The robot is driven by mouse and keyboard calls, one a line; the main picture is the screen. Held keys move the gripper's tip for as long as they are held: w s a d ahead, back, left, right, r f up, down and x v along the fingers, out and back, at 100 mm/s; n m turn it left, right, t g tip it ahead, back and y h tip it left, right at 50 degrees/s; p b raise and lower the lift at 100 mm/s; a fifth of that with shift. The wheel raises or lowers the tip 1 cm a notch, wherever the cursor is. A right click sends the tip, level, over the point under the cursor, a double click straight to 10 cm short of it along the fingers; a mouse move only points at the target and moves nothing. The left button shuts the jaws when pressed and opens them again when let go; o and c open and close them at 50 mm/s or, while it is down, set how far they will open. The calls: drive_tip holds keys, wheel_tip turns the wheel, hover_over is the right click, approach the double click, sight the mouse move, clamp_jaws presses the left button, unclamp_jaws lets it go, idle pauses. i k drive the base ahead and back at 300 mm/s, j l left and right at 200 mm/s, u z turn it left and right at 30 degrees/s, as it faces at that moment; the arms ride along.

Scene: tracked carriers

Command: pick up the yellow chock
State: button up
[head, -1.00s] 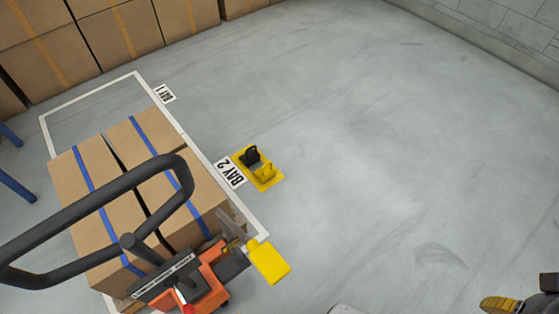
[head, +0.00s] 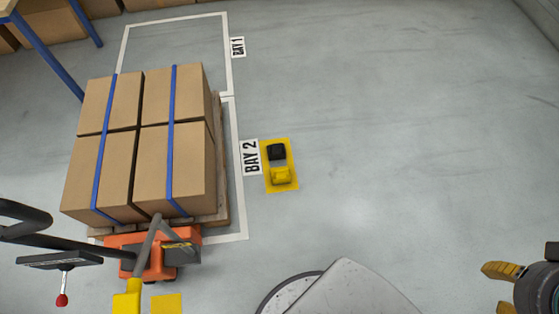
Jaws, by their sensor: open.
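The yellow chock (head: 282,175) sits at the near end of a yellow floor pad (head: 292,187), beside the BAY 2 label. A black chock (head: 276,152) sits just behind it on the same pad. My gripper (head: 495,288) is at the lower right edge of the picture, with yellow-and-black fingers, partly cut off by the frame. It is open, empty and well apart from the yellow chock, to its right and nearer to me.
Left of the pad, strapped boxes (head: 145,140) stand on a pallet inside white floor lines. An orange pallet truck (head: 135,242) with a dark handle and a yellow-ended grey lever stands at the pallet's near end. Floor right of the pad is clear.

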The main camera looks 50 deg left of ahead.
sight(280, 176)
drive_tip(key=i+u, duration=0.15)
drive_tip(key=i, duration=1.85)
drive_tip(key=i+u, duration=0.15)
drive_tip(key=u, duration=5.75)
